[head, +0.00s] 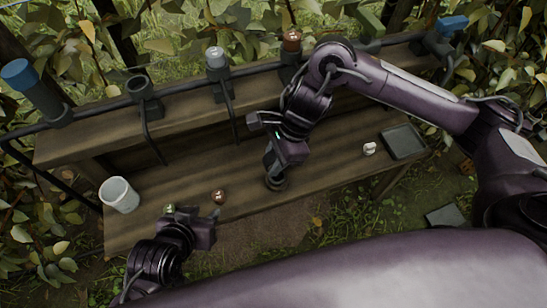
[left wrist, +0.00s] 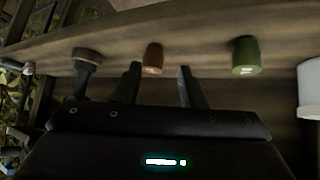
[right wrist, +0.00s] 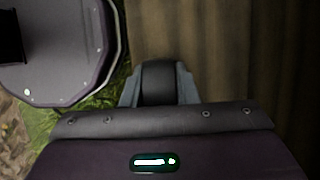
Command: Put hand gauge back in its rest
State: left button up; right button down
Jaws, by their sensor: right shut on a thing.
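My right gripper (head: 273,160) is shut on a dark grey cylindrical thing (head: 276,183), apparently the hand gauge, at the middle of the bench. Its dark body (right wrist: 158,83) shows between the fingers in the right wrist view. In the left wrist view a dark piece with a wider round end (left wrist: 88,56) appears at the left; whether it touches the bench is unclear. A dark holder with an open, empty top (head: 145,88), perhaps the rest, stands on the rail at the left. My left gripper (head: 193,212) is open and empty at the bench's front edge.
A brown (head: 219,197) and a green cylinder (head: 169,209) stand near my left gripper, beside a white cup (head: 118,195). A small white thing (head: 369,148) and dark tray (head: 403,140) lie right. Blue (head: 18,75), grey-topped (head: 215,58) and brown-topped holders (head: 291,42) line the rail.

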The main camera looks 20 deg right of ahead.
jog(key=shift+f, duration=0.25)
jog(key=c, duration=1.1)
grip_release()
jog(key=shift+o, duration=0.2)
jog(key=p+v, duration=0.2)
jog(key=v, duration=0.6)
jog(key=shift+p, duration=0.4)
jog(key=shift+f, duration=0.1)
